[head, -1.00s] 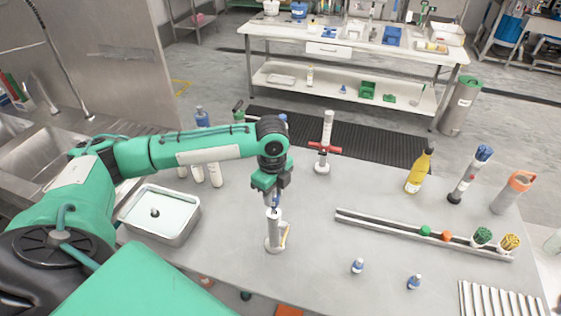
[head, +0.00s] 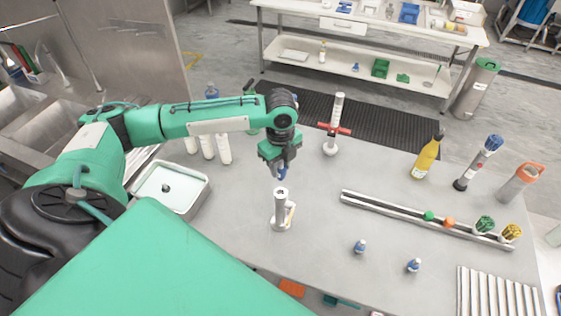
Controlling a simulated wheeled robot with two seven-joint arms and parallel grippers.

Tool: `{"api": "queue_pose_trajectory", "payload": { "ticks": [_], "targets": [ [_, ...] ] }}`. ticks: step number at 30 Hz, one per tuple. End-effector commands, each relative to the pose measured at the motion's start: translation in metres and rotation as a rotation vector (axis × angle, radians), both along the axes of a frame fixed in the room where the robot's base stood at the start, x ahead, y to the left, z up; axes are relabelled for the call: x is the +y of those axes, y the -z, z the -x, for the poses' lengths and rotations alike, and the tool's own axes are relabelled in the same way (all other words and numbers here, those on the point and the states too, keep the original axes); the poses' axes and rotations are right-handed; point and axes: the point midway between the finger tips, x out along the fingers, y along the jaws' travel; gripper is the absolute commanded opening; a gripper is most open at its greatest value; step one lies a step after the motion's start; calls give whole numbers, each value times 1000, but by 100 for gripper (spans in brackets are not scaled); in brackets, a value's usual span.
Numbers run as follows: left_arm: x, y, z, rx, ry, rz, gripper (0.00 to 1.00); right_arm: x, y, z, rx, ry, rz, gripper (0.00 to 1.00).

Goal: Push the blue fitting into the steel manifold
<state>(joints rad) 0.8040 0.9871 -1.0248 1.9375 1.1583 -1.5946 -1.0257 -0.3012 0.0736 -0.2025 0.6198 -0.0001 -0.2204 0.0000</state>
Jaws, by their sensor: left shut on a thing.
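The upright grey steel cylinder with a pale side handle, which I take for the manifold (head: 280,211), stands on the table in front of my left gripper. My left gripper (head: 282,170) points down and is shut on a small blue piece, apparently the blue fitting (head: 283,174). The fitting is mostly hidden by the fingers. In the picture it shows just above the cylinder's open top, with a small gap between them. I cannot tell how well the two line up in depth. My right gripper is out of view.
A metal rail (head: 385,208) with coloured caps lies to the right. Two small blue-capped bottles (head: 360,246) (head: 414,265) stand in front. A red-handled stand (head: 334,130) and yellow bottle (head: 426,158) are behind. A steel tray (head: 171,206) and white bottles (head: 224,149) are left.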

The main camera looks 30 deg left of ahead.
Motion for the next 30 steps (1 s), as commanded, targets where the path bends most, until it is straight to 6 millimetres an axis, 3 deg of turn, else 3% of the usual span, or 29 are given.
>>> {"api": "queue_pose_trajectory", "payload": {
  "ticks": [15, 30],
  "targets": [
    [0, 52, 0, 1, 0, 0, 7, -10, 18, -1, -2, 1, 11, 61],
    [0, 57, 0, 1, 0, 0, 7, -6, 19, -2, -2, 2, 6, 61]
  ]
}}
